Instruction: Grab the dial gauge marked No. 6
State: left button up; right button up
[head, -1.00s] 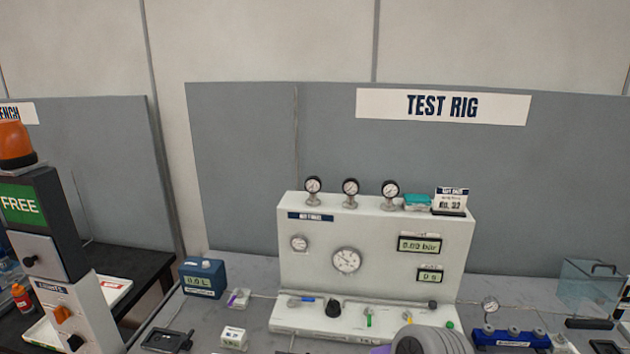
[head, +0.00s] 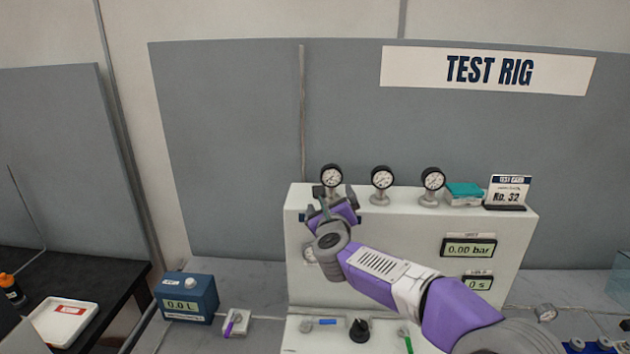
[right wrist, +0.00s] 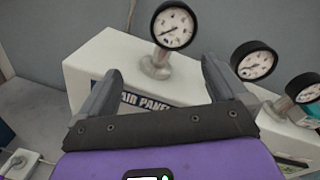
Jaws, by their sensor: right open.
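Three black-rimmed dial gauges stand on top of the white test rig panel: a left one (head: 331,176), a middle one (head: 382,179) and a right one (head: 432,180). I cannot read a No. 6 mark on any of them. My right gripper (head: 333,198) is open and empty, just in front of and below the left gauge. In the right wrist view the left gauge (right wrist: 173,27) stands beyond the gap between the open fingers (right wrist: 160,85), with its metal stem and base visible. The middle gauge (right wrist: 253,62) is to the right of the fingers. My left gripper is not in view.
The white panel (head: 400,225) has digital readouts and knobs on its front. A blue box with a display (head: 187,298) sits at left on the bench.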

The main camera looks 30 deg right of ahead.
aim_at(332, 177)
jog(key=shift+m+h, duration=0.3)
jog(key=shift+m, duration=0.2)
jog(key=w+r, duration=0.1)
jog(key=w+d+r, duration=0.1)
jog(key=w+r, duration=0.1)
jog(key=shift+d+r+p, duration=0.1)
jog(key=shift+d+p, duration=0.2)
jog(key=shift+d+r+p, duration=0.2)
jog(key=shift+d+p, duration=0.1)
jog(key=shift+d, duration=0.1)
jog(key=p+x, duration=0.1)
jog(key=x, duration=0.3)
jog(key=shift+w+f, duration=0.1)
jog(key=shift+w, duration=0.2)
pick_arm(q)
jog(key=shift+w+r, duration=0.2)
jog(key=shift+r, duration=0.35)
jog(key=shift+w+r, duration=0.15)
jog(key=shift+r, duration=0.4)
pick_arm(e)
jog(key=shift+s, duration=0.1)
jog(key=c, duration=1.2)
jog(key=shift+c, duration=0.2)
